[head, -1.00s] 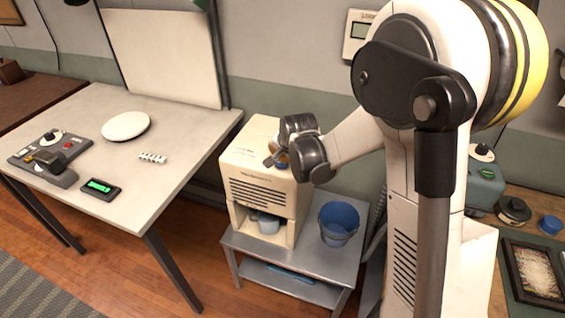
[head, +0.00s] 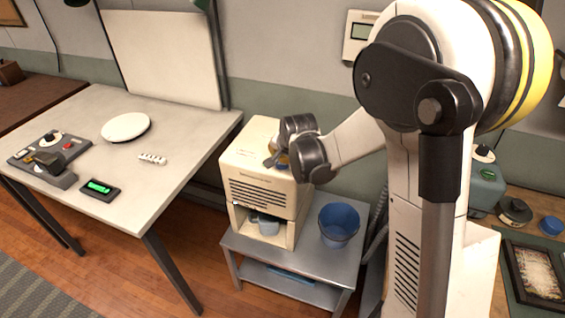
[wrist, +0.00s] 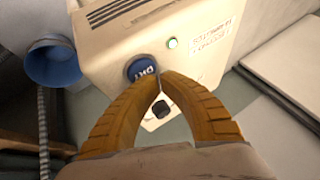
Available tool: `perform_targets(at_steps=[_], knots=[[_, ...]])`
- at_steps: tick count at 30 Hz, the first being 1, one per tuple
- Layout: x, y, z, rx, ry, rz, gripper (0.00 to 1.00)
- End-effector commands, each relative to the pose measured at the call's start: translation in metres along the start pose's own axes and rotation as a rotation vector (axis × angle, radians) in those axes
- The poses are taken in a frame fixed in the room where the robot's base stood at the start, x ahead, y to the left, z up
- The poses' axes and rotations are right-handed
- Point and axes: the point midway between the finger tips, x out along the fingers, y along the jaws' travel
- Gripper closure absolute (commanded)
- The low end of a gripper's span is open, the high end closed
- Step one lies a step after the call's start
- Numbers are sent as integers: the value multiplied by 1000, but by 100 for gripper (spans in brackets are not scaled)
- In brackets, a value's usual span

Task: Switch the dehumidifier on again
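The dehumidifier (head: 262,190) is a cream box with a slatted front, standing on a grey metal stand. A small light-blue container (head: 266,223) is in its lower opening. In the wrist view its top (wrist: 110,45) carries a round blue button (wrist: 143,68) with white lettering, a small pale-green light (wrist: 172,43) and a black knob (wrist: 160,109). My gripper (wrist: 162,80) is over this top, its two yellow fingertips together with nothing seen between them. The tips are at the blue button's lower right edge; I cannot tell whether they touch it. In the head view my wrist largely hides the gripper.
A blue bucket (head: 339,222) stands right of the dehumidifier on the metal stand (head: 305,259). A grey table (head: 185,125) at left holds a white plate (head: 126,127), a control panel and a small green-screened device (head: 99,188). A wall display (head: 360,37) hangs behind my arm.

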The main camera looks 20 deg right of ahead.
Motion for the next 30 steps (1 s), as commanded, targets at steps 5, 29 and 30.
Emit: perform_targets(at_steps=[5,29,30], knots=[[0,0,0,0,0,0,100],[-49,-26,-26,0,0,0,100],[-48,-26,-26,0,0,0,100]])
